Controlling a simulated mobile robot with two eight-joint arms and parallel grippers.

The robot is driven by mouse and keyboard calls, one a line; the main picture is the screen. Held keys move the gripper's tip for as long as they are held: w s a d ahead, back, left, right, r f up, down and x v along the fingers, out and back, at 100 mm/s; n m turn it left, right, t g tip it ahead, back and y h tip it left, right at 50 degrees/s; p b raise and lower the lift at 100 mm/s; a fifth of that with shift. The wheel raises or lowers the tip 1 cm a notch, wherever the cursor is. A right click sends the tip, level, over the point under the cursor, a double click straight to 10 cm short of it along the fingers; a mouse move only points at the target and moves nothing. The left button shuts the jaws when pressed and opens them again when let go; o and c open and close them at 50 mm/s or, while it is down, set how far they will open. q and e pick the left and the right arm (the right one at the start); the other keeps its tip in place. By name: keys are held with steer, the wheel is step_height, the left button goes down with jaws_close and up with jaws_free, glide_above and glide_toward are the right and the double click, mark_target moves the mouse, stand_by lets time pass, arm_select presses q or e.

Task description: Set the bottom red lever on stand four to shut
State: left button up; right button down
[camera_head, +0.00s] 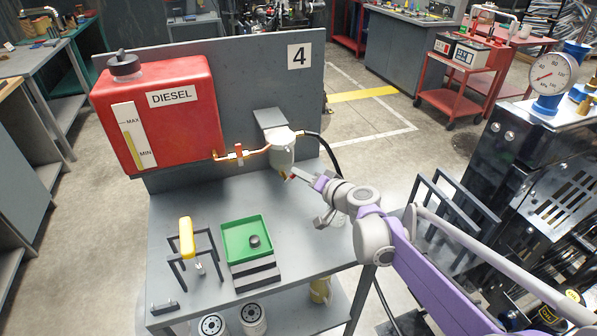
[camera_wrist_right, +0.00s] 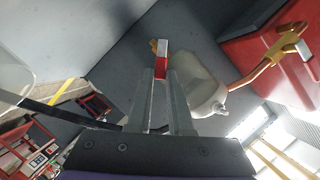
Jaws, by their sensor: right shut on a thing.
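Stand four carries a sign (camera_head: 299,56) with a 4 on its grey back panel (camera_head: 245,95). A red diesel tank (camera_head: 185,120) joins a whitish filter bowl (camera_head: 281,155) by a copper pipe. The bottom red lever (camera_wrist_right: 162,65) is below the bowl; in the head view only a small bit of it (camera_head: 288,178) shows. My right gripper (camera_head: 296,176) reaches in from the right and is shut on this lever, which shows between its fingertips (camera_wrist_right: 161,75) in the right wrist view. Another red lever (camera_head: 239,152) sits on the copper pipe. My left gripper is not in view.
A green tray (camera_head: 232,233) with a dark round part stands on the bench (camera_head: 300,235), with a yellow-handled tool (camera_head: 186,238) on a rack beside it. A black hose (camera_head: 329,150) runs close to my right gripper. A black engine (camera_head: 530,180) stands at right.

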steer(key=shift+w+d+f+m+t+y+b, duration=0.1)
steer(key=shift+d+f+m+t+y+b, duration=0.3)
steer(key=shift+m, duration=0.7)
steer(key=shift+a+f+m+t+y+b, duration=0.1)
steer(key=shift+f+m+y+b, duration=0.45)
steer(key=shift+m, duration=0.55)
steer(key=shift+w+d+f+m+t+y+b, duration=0.1)
steer(key=shift+d+f+m+t+y+b, duration=0.15)
steer(key=shift+f+m+y, duration=0.6)
steer(key=shift+r+m, duration=0.25)
steer(key=shift+m, duration=0.1)
steer(key=c, duration=0.8)
jaws_free()
steer(key=shift+s, duration=0.1)
steer(key=v, duration=1)
steer(key=shift+s+d+r, duration=0.1)
steer(key=shift+s+d, duration=0.1)
steer(key=shift+s, duration=0.15)
